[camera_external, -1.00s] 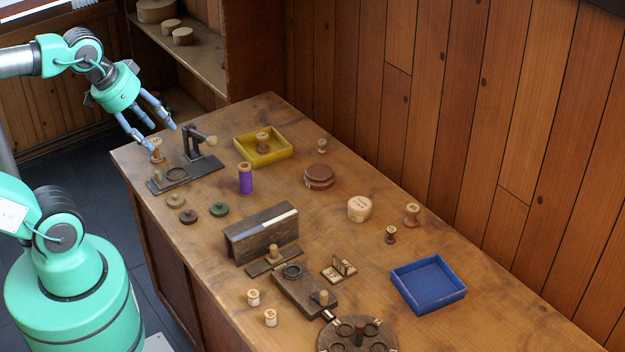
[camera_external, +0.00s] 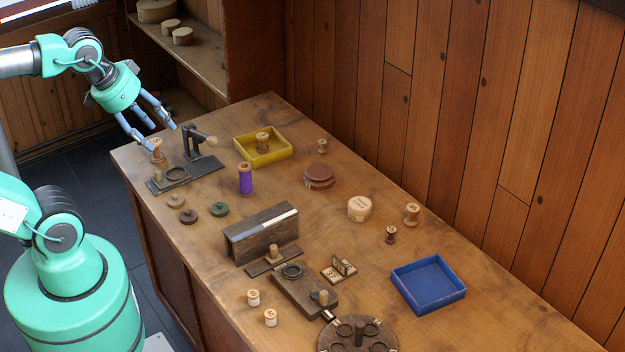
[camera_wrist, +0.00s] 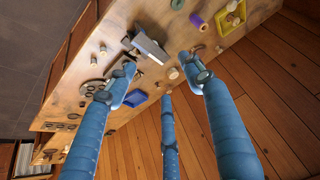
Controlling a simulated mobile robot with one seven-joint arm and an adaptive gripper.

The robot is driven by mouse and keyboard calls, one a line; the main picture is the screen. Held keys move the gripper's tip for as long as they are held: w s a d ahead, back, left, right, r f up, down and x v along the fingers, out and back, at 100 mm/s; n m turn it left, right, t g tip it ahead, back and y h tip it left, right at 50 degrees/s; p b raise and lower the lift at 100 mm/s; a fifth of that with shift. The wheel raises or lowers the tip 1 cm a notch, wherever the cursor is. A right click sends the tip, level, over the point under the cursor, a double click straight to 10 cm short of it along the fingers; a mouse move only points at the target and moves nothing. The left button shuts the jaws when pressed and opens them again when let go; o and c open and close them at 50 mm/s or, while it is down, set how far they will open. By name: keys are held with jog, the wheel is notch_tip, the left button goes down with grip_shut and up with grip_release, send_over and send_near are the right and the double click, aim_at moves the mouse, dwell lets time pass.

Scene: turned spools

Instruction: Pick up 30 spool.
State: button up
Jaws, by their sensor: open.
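Several turned wooden spools stand on the table, and I cannot read their numbers surely enough to say which is 30. One pale labelled spool (camera_external: 412,214) stands at the right, with a smaller brown spool (camera_external: 391,235) near it. Two small labelled spools (camera_external: 253,297) stand at the front edge. Another spool (camera_external: 262,142) stands in the yellow tray (camera_external: 283,154). In the wrist view, my gripper (camera_wrist: 160,76) holds nothing visible.
A dark stand (camera_external: 193,145) is just right of my fingers. A purple-thread spool (camera_external: 246,180), a dark wooden block (camera_external: 255,240) and a round dark holder (camera_external: 358,340) stand along the table. The blue tray (camera_external: 428,284) is empty.

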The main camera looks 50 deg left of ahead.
jog(key=shift+c, duration=0.9)
jog(key=w+a+n+p, duration=0.1)
jog(key=w+a+p, duration=0.2)
jog(key=w, duration=1.4)
jog(key=w+a+p, duration=0.2)
jog(key=w+a, duration=0.2)
jog(key=w, duration=1.2)
jog(key=w+a+f+p, duration=0.2)
jog(key=w+a+f, duration=0.3)
jog(key=w+f, duration=0.7)
jog(key=w+a+f+n+g+y+p, duration=0.1)
jog(key=w+a+f+p, duration=0.2)
jog(key=w+f, duration=0.9)
jog(key=a+f, duration=0.2)
jog(key=a, duration=0.1)
jog(key=shift+f+n, duration=0.2)
jog(key=shift+n, duration=0.1)
jog(key=shift+w+f, duration=0.1)
jog(key=shift+f, duration=0.05)
